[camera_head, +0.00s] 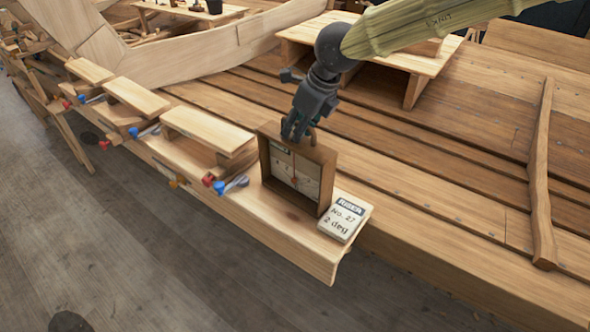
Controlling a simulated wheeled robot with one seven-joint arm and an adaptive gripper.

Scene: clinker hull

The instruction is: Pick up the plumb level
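The plumb level (297,180) looks like an upright, square wooden frame with a pale face and a small red mark inside. It stands on the plank ledge (285,228) near its right end. My gripper (297,136) is dark grey and points down at the top edge of the frame. Its fingertips overlap the top edge in the head view. I cannot tell whether they touch or clasp it, or how far apart they are. Part of the frame's top is hidden behind the fingers.
Behind is the planked hull with a rib (540,170) and a low bench (437,65). The floor in front is clear.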

